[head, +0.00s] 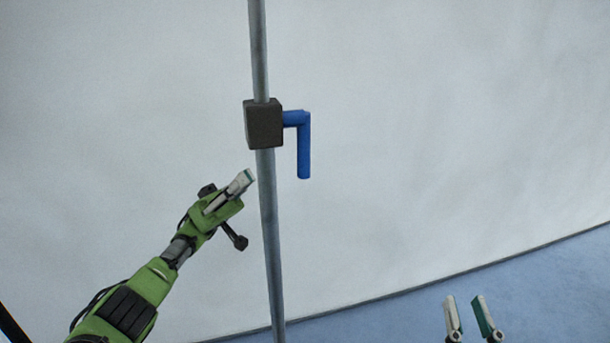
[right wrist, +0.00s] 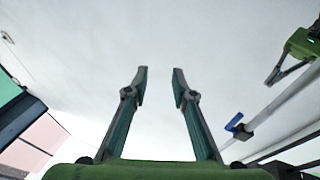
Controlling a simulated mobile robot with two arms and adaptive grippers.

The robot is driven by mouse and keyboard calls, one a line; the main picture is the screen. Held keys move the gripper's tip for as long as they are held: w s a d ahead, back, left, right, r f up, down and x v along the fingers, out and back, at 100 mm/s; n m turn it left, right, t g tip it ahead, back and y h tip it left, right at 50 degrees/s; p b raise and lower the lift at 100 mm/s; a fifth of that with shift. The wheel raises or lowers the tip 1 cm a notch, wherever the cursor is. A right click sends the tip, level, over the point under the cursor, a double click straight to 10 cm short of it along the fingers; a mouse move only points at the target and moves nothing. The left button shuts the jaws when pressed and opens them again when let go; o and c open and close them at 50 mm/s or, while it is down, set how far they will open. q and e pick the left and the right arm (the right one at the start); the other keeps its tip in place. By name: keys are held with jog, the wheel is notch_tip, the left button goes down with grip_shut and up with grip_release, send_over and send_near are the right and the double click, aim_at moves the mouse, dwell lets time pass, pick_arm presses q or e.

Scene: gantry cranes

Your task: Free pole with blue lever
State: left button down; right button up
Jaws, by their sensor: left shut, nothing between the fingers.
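A grey pole (head: 270,220) stands upright in the head view. A dark block (head: 264,124) sits around it, and a blue lever (head: 304,148) comes out of the block's right side and bends straight down. My left gripper (head: 248,175) is shut and empty, just left of the pole and below the block. My right gripper (head: 467,302) is open and empty at the lower right, away from the pole. In the right wrist view its fingers (right wrist: 160,75) are apart, and the blue lever (right wrist: 234,122) shows small at the right beside the pole (right wrist: 285,98).
A pale wall (head: 450,120) fills the background, with a blue floor (head: 540,285) at the lower right. The space right of the lever is clear. Pinkish and green surfaces (right wrist: 35,145) show at the left of the right wrist view.

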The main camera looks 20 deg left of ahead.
aim_at(298, 152)
pick_arm(q)
jog(key=shift+s+a+r+m+g+y, duration=0.1)
jog(key=shift+s+r+m+g+y, duration=0.15)
jog(key=shift+m+g+y, duration=0.35)
pick_arm(e)
jog(key=shift+s+d+r, duration=0.1)
jog(key=shift+s+r, duration=0.05)
jog(key=shift+r, duration=0.45)
